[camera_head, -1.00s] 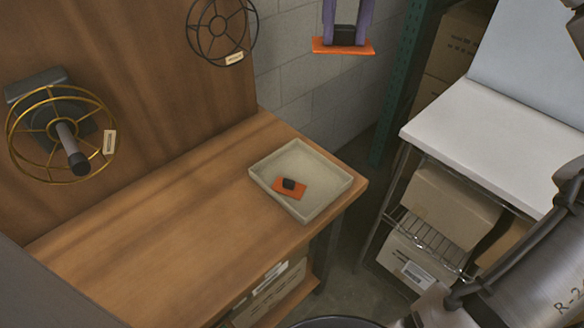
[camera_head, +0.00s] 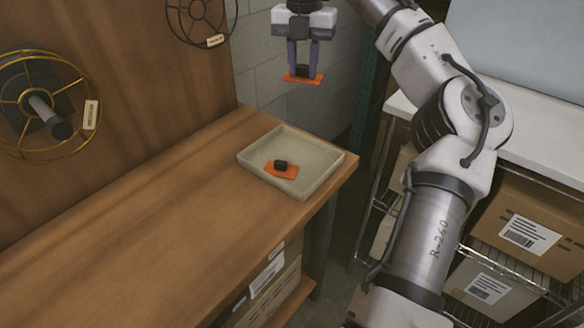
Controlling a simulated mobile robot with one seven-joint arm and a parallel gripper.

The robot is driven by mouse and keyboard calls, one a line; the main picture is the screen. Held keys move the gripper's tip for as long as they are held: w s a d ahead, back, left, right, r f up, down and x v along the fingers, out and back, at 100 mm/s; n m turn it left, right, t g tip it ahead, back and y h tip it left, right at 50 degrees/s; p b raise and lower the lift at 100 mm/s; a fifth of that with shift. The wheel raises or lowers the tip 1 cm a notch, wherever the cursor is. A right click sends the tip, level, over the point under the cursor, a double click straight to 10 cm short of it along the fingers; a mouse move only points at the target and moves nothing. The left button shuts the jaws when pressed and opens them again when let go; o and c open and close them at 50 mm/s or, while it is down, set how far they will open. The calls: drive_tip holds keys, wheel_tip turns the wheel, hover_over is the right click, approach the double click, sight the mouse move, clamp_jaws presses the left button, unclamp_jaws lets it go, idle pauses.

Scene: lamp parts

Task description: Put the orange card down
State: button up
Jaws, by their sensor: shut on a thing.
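My gripper (camera_head: 302,73) is at the top middle, pointing down, with its two purple fingers shut on the black block of an orange card (camera_head: 303,79). The card hangs flat in the air, above and behind the tray in the picture, clear of any surface. A second orange card (camera_head: 288,172) with a black block on it lies in the shallow beige tray (camera_head: 322,180). The tray stands at the right end of the wooden bench (camera_head: 165,205).
Two wire reels (camera_head: 50,72) (camera_head: 203,15) with tags hang on the wooden back panel. The bench left of the tray is clear. My arm fills the right side, in front of a white-topped rack (camera_head: 540,155) with cardboard boxes (camera_head: 525,220).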

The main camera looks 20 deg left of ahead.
drive_tip(key=b, duration=0.3)
hover_over(301, 155)
wheel_tip(301, 155, down, 15)
drive_tip(key=shift+s+r, duration=0.1)
drive_tip(key=shift+f, duration=2.65)
drive_tip(key=shift+f+p, duration=0.1)
drive_tip(key=shift+p, duration=0.2)
drive_tip(key=o, duration=0.9)
drive_tip(key=shift+o, duration=0.2)
wheel_tip(301, 155, up, 12)
